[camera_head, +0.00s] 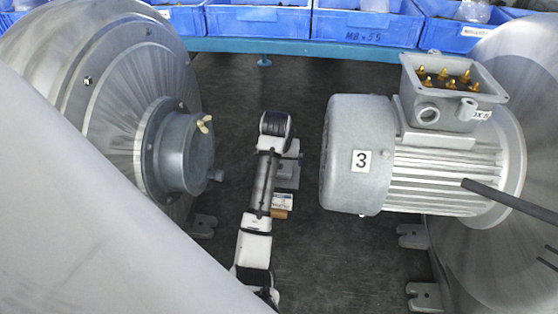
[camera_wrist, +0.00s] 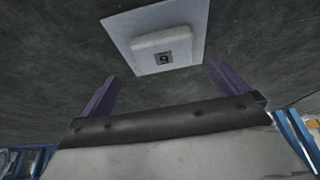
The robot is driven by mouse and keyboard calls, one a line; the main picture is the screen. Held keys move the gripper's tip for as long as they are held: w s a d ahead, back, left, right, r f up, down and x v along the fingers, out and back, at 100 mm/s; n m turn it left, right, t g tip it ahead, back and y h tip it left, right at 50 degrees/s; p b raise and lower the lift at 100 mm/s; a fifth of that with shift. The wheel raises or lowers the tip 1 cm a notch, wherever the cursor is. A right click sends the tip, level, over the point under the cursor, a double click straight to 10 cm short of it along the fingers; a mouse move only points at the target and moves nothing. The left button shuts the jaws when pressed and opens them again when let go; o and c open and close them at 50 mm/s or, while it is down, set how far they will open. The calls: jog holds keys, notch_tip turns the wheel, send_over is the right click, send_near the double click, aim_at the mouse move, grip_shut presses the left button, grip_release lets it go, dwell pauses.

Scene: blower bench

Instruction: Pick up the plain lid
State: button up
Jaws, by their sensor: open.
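A pale grey square lid (camera_wrist: 190,20) lies on the dark surface in the wrist view. It has a raised rounded block in its middle with a small dark marked square on it, too small to read surely. I cannot tell if it is the plain lid. My gripper (camera_wrist: 162,70) is open and empty, its two dark purple fingers apart, with the lid ahead of them and not between them. In the head view a grey plate (camera_head: 287,172), perhaps the same lid, shows partly behind my arm. My fingers are not clear there.
A motor marked 3 (camera_head: 400,165) stands on the right, its open terminal box (camera_head: 450,95) showing brass studs. A large blower (camera_head: 110,85) with a wing nut stands on the left. A small labelled item (camera_head: 282,203) lies beside my arm. Blue bins (camera_head: 365,28) line the back.

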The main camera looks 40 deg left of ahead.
jog(key=shift+s+b+x, duration=0.15)
jog(key=shift+b+x, duration=0.95)
jog(key=shift+b, duration=0.1)
jog(key=shift+s+b+x, duration=0.2)
jog(key=shift+b+x, duration=0.95)
jog(key=shift+w+a+f+b, duration=0.25)
jog(key=shift+a+f+b, duration=0.1)
jog(key=shift+f+b, duration=0.1)
jog(key=shift+r, duration=0.1)
jog(key=c, duration=1)
jog(key=shift+c, duration=0.3)
jog(key=shift+r+p, duration=0.15)
jog(key=shift+p, duration=0.15)
